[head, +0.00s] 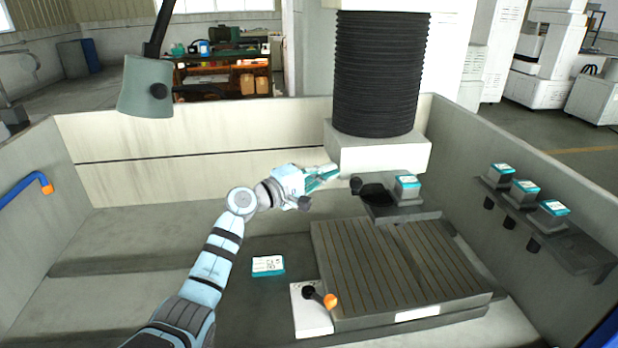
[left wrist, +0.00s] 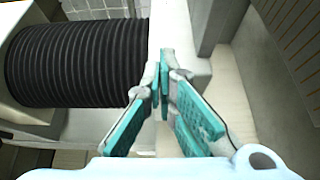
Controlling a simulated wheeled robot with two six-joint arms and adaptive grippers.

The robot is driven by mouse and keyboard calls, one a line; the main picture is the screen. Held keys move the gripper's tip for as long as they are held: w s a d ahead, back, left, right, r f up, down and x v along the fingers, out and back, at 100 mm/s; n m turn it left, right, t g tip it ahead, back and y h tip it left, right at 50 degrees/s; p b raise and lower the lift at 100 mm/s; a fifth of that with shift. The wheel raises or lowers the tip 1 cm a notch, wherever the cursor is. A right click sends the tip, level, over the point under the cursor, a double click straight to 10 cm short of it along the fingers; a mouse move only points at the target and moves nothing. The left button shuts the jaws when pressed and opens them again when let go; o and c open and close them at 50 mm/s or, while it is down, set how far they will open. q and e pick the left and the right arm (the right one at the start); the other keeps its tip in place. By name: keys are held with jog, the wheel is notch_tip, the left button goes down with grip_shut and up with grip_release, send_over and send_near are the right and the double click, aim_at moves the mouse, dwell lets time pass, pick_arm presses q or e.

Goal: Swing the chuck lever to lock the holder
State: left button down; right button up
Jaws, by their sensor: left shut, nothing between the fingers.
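My left gripper (head: 328,173) is shut and empty, raised in front of the white block under the black bellows. The left wrist view shows its teal fingers (left wrist: 164,88) together with nothing between them. Just right of the fingertips, apart from them in the picture, is a dark chuck (head: 405,212) with a black round knob (head: 356,186) and a black flat piece (head: 377,195), apparently its lever. A grey holder with a teal top (head: 407,186) sits upright on the chuck. Neither lever nor holder shows in the left wrist view. My right gripper is not in view.
A slotted plate (head: 400,265) lies in front of the chuck. A white block with an orange-tipped handle (head: 330,301) stands at its left corner. A teal-and-white box (head: 268,265) lies left. Several holders stand on the right wall rack (head: 555,243). Black bellows (head: 380,75) hang behind.

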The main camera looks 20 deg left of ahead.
pick_arm(q)
jog(key=d+p, duration=0.1)
jog(key=s+d, duration=0.1)
jog(key=d+p, duration=0.1)
jog(key=shift+s+d+p, duration=0.25)
jog(key=shift+s+p, duration=0.05)
jog(key=shift+s, duration=0.05)
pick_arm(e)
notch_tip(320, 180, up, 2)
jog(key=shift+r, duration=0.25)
pick_arm(q)
jog(key=shift+w+f, duration=0.1)
jog(key=shift+a+y, duration=0.2)
jog(key=shift+y, duration=0.1)
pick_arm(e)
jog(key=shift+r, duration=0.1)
